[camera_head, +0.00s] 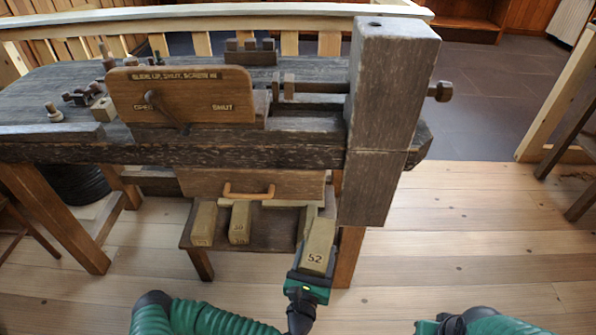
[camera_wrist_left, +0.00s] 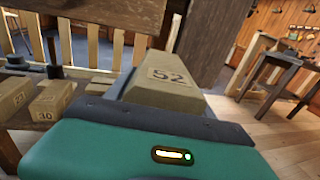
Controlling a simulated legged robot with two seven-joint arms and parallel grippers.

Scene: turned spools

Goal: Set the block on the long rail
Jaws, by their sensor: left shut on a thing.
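A tan block marked 52 (camera_head: 318,245) is held in my left gripper (camera_head: 308,283), in front of the low shelf and beside the thick grey post. In the left wrist view the block (camera_wrist_left: 165,85) lies tilted between the jaws (camera_wrist_left: 155,112), its number facing up. A long dark rail (camera_head: 230,153) runs along the front of the lathe-like bench, above and left of the block. The block is apart from this rail. Only part of my green right arm shows at the bottom right; its gripper is not visible.
A low shelf (camera_head: 215,262) holds more tan blocks, one (camera_head: 203,224) at left and one (camera_head: 240,222) beside it. A drawer with a handle (camera_head: 250,190) is above. The grey post (camera_head: 378,130) stands close by. A signed board (camera_head: 185,95) stands on the bench. Floor at right is open.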

